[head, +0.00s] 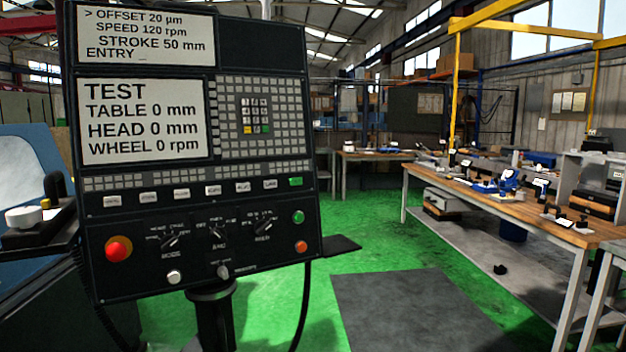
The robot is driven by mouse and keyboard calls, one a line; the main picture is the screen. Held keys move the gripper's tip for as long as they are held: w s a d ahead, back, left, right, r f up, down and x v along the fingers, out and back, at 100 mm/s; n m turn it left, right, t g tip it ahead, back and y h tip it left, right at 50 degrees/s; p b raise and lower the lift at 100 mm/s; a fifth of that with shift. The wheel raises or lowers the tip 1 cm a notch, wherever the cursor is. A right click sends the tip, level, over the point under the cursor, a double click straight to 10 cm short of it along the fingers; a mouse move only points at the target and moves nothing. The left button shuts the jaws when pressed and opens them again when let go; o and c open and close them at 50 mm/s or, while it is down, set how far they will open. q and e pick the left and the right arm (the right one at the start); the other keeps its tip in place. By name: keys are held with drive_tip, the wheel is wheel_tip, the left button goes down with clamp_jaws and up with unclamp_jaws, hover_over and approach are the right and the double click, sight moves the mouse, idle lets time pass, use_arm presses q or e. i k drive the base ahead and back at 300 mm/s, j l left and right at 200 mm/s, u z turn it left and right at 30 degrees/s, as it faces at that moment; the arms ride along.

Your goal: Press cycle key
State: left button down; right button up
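The control panel (200,190) is a dark upright console at the left of the head view. It has a row of labelled white keys (181,192) with a green key (295,181) at the right end. A green button (298,217) and an orange-red button (301,246) sit at the lower right. A large red knob (118,249) is at the lower left. The small key labels are too blurred to read, so I cannot tell which is the cycle key. Neither of my grippers is in view.
The upper screen (147,38) shows offset, speed and stroke; the lower screen (143,121) reads TEST with zero values. A shelf (40,225) juts out left of the panel. A wooden workbench (500,195) stands at right. The green floor (375,215) between is clear.

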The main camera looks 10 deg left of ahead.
sight(297, 181)
drive_tip(key=i+l, duration=1)
drive_tip(key=l, duration=0.2)
drive_tip(key=u, duration=0.05)
